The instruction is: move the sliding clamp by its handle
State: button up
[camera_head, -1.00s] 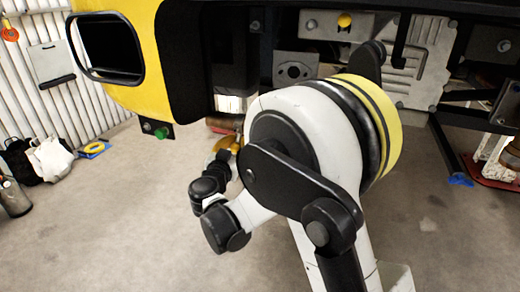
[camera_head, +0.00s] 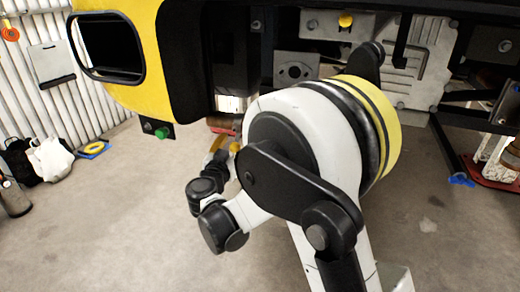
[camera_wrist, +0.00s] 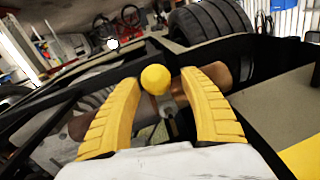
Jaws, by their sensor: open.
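The handle of the sliding clamp appears to be the round yellow knob (camera_wrist: 155,79) in the wrist view. My gripper (camera_wrist: 160,82) is open, with one yellow finger on each side of the knob. Gaps show between the knob and both fingers. The clamp body is mostly hidden behind the knob and fingers. A brown pipe (camera_wrist: 216,74) runs behind the right finger. In the head view my gripper (camera_head: 222,145) is small, below the vehicle's underside and partly hidden by my arm; the clamp cannot be made out there.
Dark frame bars (camera_wrist: 70,83) cross the wrist view around the pipe. A black tyre (camera_wrist: 210,20) shows at the top. In the head view the yellow vehicle body (camera_head: 150,95) hangs over the left, and a red-based stand (camera_head: 500,165) is at the right.

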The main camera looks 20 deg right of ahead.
jog(key=v, duration=1)
jog(key=shift+s+b, duration=0.3)
jog(key=shift+b, duration=0.15)
dwell(0.8)
